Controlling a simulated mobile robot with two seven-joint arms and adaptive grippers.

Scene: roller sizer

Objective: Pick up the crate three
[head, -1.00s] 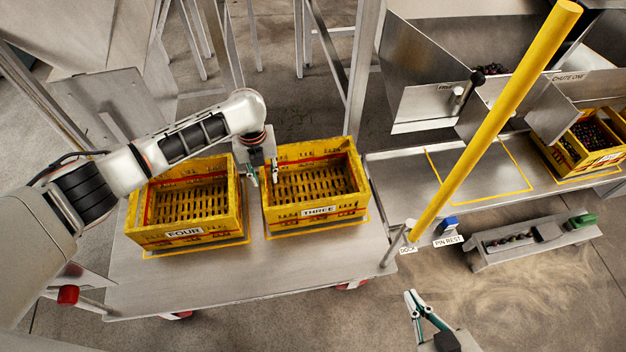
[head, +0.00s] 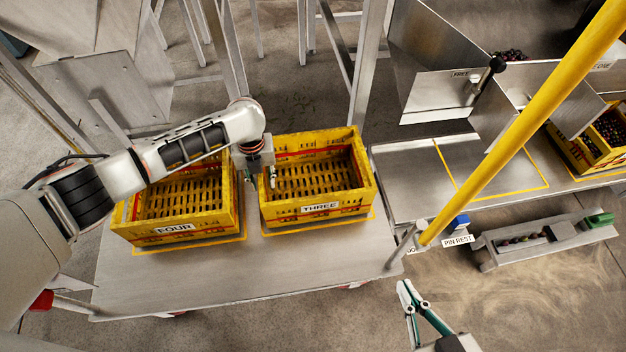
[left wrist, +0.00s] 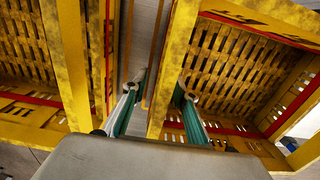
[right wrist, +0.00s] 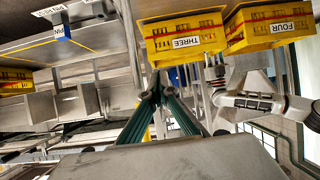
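Crate three (head: 318,209), yellow and labelled THREE, stands upright and empty on a metal cart platform. My left gripper (head: 260,177) is at its left wall. In the left wrist view, my left gripper (left wrist: 160,95) straddles the rim of crate three (left wrist: 178,45). One finger is in the gap between crates and the other is inside crate three. The fingers are apart, with space visible beside the wall. My right gripper (head: 406,284) is empty over the floor at the front, its fingertips together. Crate three also shows in the right wrist view (right wrist: 185,42).
Crate four (head: 175,229) stands close left of crate three, leaving a narrow gap. To the right are a yellow post (head: 520,115), a metal bench (head: 410,185) with a yellow outlined area, and a crate of dark fruit (head: 570,155). The platform's front strip is clear.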

